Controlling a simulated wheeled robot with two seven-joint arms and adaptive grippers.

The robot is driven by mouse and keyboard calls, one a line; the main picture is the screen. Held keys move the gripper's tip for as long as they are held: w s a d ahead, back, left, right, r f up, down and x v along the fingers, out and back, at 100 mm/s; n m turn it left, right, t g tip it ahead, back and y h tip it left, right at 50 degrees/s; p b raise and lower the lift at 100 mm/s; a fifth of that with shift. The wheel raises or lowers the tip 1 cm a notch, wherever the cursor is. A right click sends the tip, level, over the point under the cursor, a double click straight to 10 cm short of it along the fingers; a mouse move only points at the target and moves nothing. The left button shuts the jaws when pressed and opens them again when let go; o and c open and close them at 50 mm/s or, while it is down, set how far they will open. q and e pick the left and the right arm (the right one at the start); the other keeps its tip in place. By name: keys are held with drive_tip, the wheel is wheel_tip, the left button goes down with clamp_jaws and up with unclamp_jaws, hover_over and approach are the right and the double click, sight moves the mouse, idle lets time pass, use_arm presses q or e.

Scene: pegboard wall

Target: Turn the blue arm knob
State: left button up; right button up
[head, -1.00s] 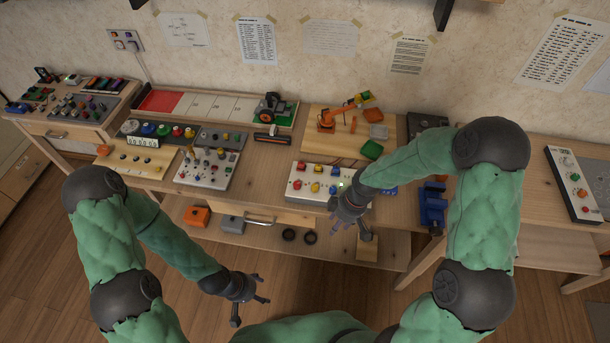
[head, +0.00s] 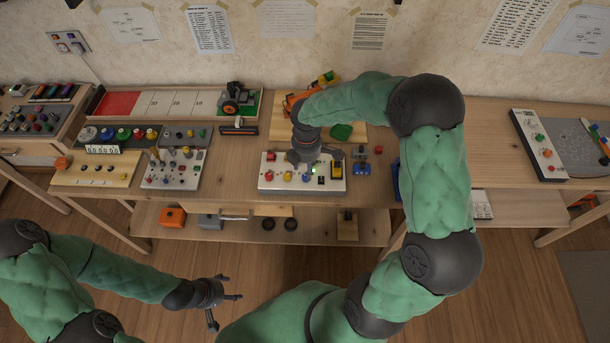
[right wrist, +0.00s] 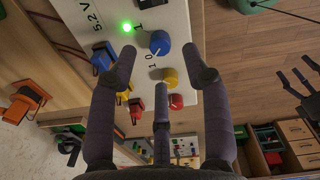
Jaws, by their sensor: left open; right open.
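The blue knob (right wrist: 160,42), with a pale pointer mark, is on the white control panel (right wrist: 75,12). It shows beyond my right fingertips in the right wrist view. A yellow knob (right wrist: 170,76) and a red knob (right wrist: 176,101) line up beside it. In the head view the blue knob (head: 306,177) is at the panel's front edge. My right gripper (head: 306,160) is above the panel, fingers pointing down, and hides part of it. Its three fingers (right wrist: 163,66) are spread and empty; contact with the knob is not visible. My left gripper (head: 226,300) is open and empty, low in front of the bench.
A green light (right wrist: 125,28) glows on the panel. A small orange robot arm (head: 300,99) stands behind, partly hidden by my right arm. A white panel with switches (head: 176,172) is to the left. A small blue block (head: 360,168) stands to the right.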

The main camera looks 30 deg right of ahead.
drive_tip(key=shift+f+b, duration=0.55)
drive_tip(key=shift+f, duration=1.8)
clamp_jaws()
